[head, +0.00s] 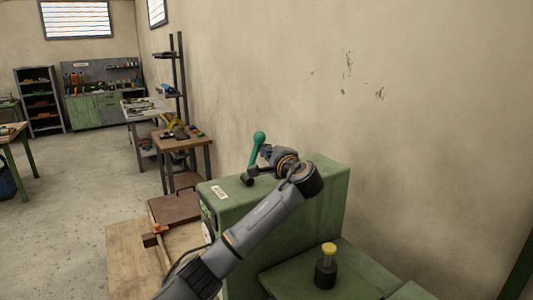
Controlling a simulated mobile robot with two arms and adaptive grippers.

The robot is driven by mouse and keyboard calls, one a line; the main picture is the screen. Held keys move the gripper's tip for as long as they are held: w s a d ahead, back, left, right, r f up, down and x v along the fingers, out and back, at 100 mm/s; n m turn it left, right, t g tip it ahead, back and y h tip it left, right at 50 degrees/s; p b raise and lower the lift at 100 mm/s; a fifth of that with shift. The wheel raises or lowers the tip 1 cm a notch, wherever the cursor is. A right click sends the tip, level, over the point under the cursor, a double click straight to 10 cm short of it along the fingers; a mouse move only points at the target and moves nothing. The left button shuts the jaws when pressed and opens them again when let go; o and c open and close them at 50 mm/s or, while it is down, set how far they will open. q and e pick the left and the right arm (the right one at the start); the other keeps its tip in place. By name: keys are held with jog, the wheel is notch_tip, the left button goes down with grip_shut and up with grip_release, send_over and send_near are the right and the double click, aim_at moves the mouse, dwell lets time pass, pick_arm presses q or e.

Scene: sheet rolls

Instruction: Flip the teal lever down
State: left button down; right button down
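The teal lever (254,154) stands on top of the green machine housing (328,191). It points up, leaning slightly right, with a round teal knob at its upper end and a dark pivot at its foot. My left gripper (264,160) is just right of the lever, close to its shaft below the knob. The gripper is small here and seen partly from behind, so I cannot tell whether its fingers are apart or whether they touch the lever. My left arm crosses in front of the housing and hides part of it. My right gripper is out of view.
A yellow-topped dark knob (327,265) stands on the lower green surface at right. A wooden bench (130,260) lies left of the housing. The plain wall rises close behind the machine. Open floor and workbenches are farther left.

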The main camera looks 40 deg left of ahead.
pick_arm(q)
jog(key=shift+s, duration=0.15)
jog(key=s+a+n+y+b, duration=0.1)
jog(key=s+a+n+b, duration=0.1)
jog(key=s+n+b, duration=0.7)
jog(key=shift+a+n+y+b, duration=0.35)
jog(key=shift+n+b, duration=0.65)
jog(key=shift+b, duration=1.05)
jog(key=r+v, duration=0.1)
jog(key=v, duration=1.1)
jog(key=shift+f, duration=0.3)
